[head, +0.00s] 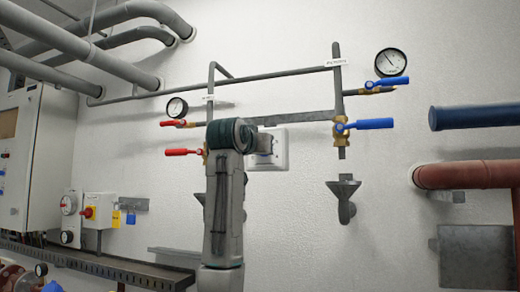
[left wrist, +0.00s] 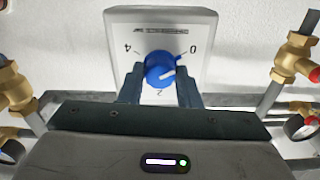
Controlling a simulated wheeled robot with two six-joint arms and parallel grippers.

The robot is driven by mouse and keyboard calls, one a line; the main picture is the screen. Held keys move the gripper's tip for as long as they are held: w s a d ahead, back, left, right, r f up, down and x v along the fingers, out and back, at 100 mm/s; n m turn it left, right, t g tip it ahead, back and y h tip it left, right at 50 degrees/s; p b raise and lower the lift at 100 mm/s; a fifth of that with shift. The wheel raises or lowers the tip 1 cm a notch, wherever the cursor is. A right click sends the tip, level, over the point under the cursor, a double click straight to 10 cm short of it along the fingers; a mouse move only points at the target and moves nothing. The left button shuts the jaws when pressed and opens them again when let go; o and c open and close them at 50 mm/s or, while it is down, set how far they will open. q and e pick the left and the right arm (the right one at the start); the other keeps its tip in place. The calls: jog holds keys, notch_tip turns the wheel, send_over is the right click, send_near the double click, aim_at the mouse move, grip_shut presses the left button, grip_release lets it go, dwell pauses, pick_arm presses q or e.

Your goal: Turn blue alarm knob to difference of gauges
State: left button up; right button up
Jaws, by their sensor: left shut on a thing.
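The blue alarm knob (left wrist: 160,70) sits on a white dial box (left wrist: 118,30), marked 4 at left, 2 below and 0 at right in the left wrist view. The knob's white mark appears to lie toward the right, between 0 and 2. My left gripper (left wrist: 160,90) is shut on the knob, one finger on each side. In the head view my left gripper (head: 264,148) reaches the white box (head: 281,150) and hides the knob. A left gauge (head: 177,107) and a higher right gauge (head: 390,62) have needles too small to read. My right gripper is not in view.
Red-handled valves (head: 181,152) are left of the box and blue-handled valves (head: 370,124) right of it. A funnel drain (head: 343,197) is below right. Large red and blue pipes (head: 470,175) project at the far right. A cabinet (head: 40,145) stands at left.

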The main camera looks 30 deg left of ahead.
pick_arm(q)
jog(key=shift+m, duration=0.4)
jog(key=shift+m+p, duration=0.35)
jog(key=shift+m, duration=0.65)
jog(key=m+p, duration=1)
jog(key=m, duration=1.1)
jog(key=shift+f, duration=0.1)
jog(key=o, duration=1)
